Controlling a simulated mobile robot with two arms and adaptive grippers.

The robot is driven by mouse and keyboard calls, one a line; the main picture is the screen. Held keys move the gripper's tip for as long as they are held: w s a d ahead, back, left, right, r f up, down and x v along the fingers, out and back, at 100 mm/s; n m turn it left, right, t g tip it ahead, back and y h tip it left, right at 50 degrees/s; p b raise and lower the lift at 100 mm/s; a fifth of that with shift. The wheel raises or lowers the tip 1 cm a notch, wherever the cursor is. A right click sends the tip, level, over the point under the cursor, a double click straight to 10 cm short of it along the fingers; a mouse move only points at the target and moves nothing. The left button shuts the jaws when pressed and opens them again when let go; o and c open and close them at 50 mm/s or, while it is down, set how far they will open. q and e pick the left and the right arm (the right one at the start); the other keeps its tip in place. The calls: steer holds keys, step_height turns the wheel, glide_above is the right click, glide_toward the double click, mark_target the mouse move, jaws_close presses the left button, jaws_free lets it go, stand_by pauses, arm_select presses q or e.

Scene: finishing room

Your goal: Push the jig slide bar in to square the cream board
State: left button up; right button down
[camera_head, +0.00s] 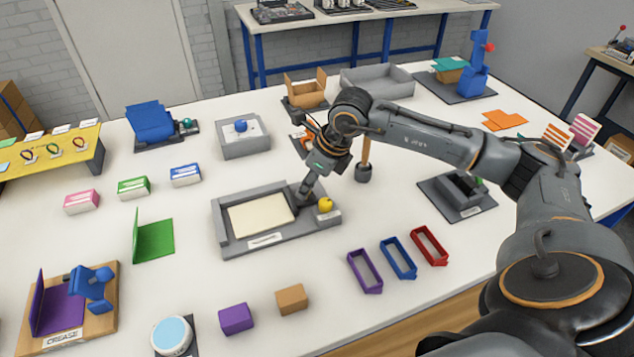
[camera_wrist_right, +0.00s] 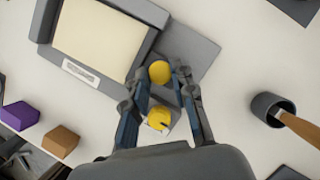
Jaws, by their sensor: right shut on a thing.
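The grey jig (camera_head: 232,245) sits mid-table with the cream board (camera_head: 262,214) lying flat inside it; the board also shows in the right wrist view (camera_wrist_right: 98,38). The dark slide bar (camera_head: 303,203) lies along the board's right side; I cannot tell whether they touch. My right gripper (camera_head: 306,193) is over the jig's right end. In the right wrist view its fingers (camera_wrist_right: 160,76) are closed around a yellow knob (camera_wrist_right: 159,71). A second yellow piece (camera_head: 325,205) sits at the jig's front right corner, by a label. My left gripper is out of view.
A dark cup with a wooden handle (camera_head: 364,172) stands right of the jig. Purple, blue and red frames (camera_head: 398,258) lie in front right. Purple (camera_head: 236,319) and brown blocks (camera_head: 292,299) lie near the front edge. A green angled piece (camera_head: 154,240) stands left.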

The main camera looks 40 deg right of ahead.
steer(key=shift+w+a, duration=0.25)
steer(key=shift+a, duration=0.7)
steer(key=c, duration=1.1)
jaws_free()
steer(key=shift+d, duration=0.1)
steer(key=shift+r, duration=0.1)
steer(key=v, duration=1.2)
